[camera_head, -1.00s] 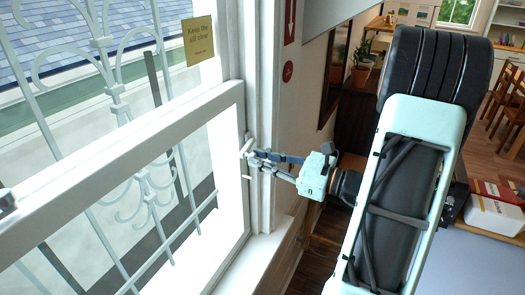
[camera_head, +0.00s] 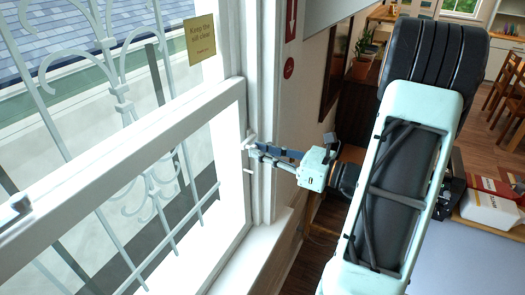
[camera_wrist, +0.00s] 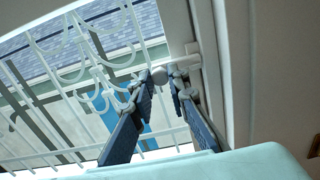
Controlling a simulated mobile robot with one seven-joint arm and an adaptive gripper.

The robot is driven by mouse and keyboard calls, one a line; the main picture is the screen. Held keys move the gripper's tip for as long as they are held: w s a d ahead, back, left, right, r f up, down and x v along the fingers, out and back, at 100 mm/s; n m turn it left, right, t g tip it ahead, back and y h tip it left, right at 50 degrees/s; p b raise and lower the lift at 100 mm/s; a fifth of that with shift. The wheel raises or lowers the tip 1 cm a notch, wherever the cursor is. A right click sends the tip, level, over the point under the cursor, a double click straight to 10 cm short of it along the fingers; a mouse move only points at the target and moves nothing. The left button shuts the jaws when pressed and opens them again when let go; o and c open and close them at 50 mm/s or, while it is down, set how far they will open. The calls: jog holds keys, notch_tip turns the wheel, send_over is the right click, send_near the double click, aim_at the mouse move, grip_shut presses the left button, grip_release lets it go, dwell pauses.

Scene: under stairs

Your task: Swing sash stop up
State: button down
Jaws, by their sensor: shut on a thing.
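The sash stop is a small pale lever (camera_head: 250,139) on the white window jamb, beside the right end of the sash rail. In the wrist view its pale arm (camera_wrist: 187,62) runs left from the jamb to a round knob (camera_wrist: 158,74). My gripper (camera_head: 253,149) reaches the stop from the right. In the wrist view my gripper (camera_wrist: 164,80) has its two dark fingers on either side of the stop's knob end, shut on it. The fingertips partly hide the stop in the head view.
The sash rail (camera_head: 120,155) crosses the window, with a grey fitting (camera_head: 17,208) at its left. Pale bars (camera_head: 125,100) stand outside. A yellow note (camera_head: 199,38) is on the glass. The sill (camera_head: 255,255) is clear. A white box (camera_head: 490,211) is at right.

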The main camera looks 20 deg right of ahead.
jog(key=c, duration=1.8)
grip_release()
jog(key=shift+c, duration=0.2)
jog(key=v, duration=1.2)
